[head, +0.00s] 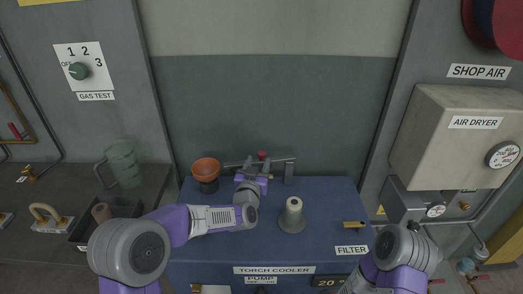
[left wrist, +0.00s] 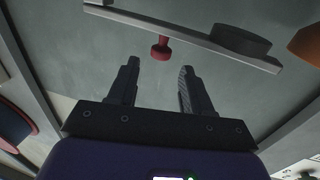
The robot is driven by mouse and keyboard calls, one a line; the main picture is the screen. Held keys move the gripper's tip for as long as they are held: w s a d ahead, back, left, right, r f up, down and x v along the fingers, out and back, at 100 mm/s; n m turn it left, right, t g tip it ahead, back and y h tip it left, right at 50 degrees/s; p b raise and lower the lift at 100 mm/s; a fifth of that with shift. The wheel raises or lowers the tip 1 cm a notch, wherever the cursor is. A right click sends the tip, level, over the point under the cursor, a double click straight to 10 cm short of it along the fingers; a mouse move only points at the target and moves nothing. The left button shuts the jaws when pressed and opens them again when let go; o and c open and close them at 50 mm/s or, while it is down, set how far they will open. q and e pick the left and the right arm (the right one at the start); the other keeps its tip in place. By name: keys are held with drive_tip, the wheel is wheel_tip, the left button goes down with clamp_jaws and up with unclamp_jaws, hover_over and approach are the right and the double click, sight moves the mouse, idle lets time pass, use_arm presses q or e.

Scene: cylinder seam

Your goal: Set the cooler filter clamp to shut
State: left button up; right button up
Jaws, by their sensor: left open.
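The blue torch cooler (head: 330,200) stands in the middle, with a FILTER label (head: 351,250) at its front right and a brass lever (head: 354,224) just above that label. A grey bar (head: 282,160) with a red knob (head: 262,155) crosses the cooler's back. I cannot tell for certain which part is the filter clamp. My left gripper (head: 251,174) is at the bar, below the knob. In the left wrist view its fingers (left wrist: 158,72) are apart and empty; the red knob (left wrist: 160,49) on the bar (left wrist: 190,35) shows just beyond the tips. My right gripper does not show.
An orange-topped pot (head: 206,172) stands left of my left gripper and a grey cone (head: 292,214) right of it. The air dryer (head: 450,145) hangs at right. A dark bench with a green jug (head: 123,163) is at left. The cooler top between cone and lever is clear.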

sight(261, 155)
use_arm(q)
drive_tip(key=shift+b+x, duration=0.4)
drive_tip(key=shift+x, duration=2.65)
drive_tip(key=shift+c, duration=0.2)
clamp_jaws()
